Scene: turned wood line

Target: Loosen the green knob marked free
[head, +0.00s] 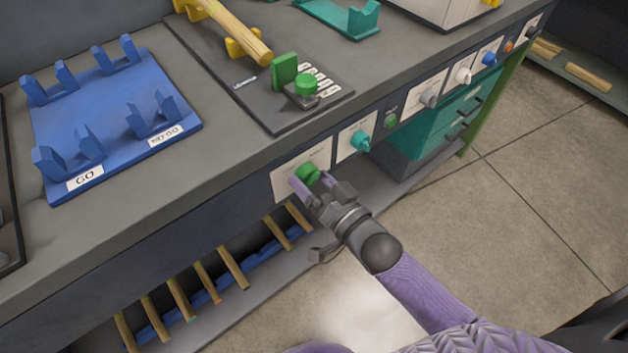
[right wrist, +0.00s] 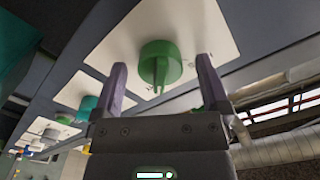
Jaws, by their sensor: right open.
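A green knob (head: 307,173) sits on a white plate (head: 283,188) on the bench's front panel. In the right wrist view the same knob (right wrist: 160,64) stands out from its plate, with a pointer ridge on its face. Small markings beside it are too small to read. My right gripper (head: 313,186) is at the knob. In the right wrist view its two purple fingers (right wrist: 160,85) are open, one on each side of the knob, with a visible gap on both sides. My left gripper is not in view.
Along the front panel to the right are a teal knob (head: 360,141) and several other knobs. A blue GO/NO-GO rack (head: 110,125) and a dark fixture with a wooden rod (head: 238,30) stand on the bench. Wooden sticks (head: 232,266) hang below. Open floor lies right.

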